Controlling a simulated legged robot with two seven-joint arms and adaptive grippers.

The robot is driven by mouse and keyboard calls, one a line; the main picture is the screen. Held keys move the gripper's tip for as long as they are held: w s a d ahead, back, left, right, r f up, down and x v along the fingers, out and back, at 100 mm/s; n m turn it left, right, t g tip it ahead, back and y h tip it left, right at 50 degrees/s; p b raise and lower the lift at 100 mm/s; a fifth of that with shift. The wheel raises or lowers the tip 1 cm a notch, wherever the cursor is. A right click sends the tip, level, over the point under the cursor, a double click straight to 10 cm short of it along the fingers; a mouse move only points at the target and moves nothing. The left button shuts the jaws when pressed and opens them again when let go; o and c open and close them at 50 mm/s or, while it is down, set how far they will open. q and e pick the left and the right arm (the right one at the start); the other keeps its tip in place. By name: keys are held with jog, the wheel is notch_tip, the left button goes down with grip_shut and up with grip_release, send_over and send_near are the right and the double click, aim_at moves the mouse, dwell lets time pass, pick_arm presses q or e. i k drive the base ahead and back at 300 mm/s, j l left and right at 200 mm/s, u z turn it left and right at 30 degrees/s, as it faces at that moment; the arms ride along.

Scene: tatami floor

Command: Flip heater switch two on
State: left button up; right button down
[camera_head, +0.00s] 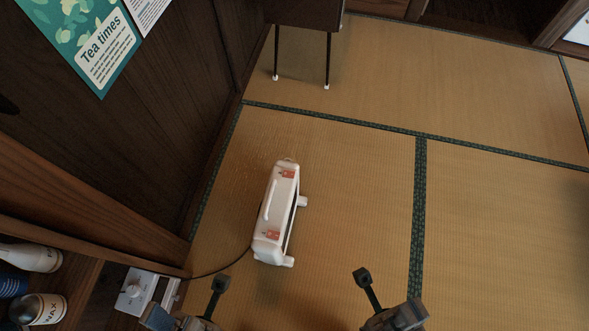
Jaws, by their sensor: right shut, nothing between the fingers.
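A white heater (267,215) stands on the tatami left of centre, its long side running away from me. Two orange-red switches sit on its top, a far switch (288,174) and a near switch (272,234). They are too small to tell which is number two or whether either is on. My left gripper (220,283) is at the bottom edge, nearer to me than the heater and apart from it; its finger opening cannot be made out. My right gripper (362,275) is shut and empty, to the right of the heater and apart from it.
A dark cord (222,267) runs from the heater to the left, near a white box (150,291) with a knob. A dark wood wall (150,130) bounds the left. The tatami (500,230) on the right is clear.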

aim_at(286, 174)
jog(key=i+l, duration=0.15)
jog(key=l, duration=0.15)
jog(key=i+l, duration=0.1)
jog(key=l, duration=0.2)
jog(key=i+l, duration=0.15)
jog(key=l, duration=0.2)
jog(key=i+l, duration=0.15)
jog(key=l, duration=0.15)
jog(key=u, duration=1.75)
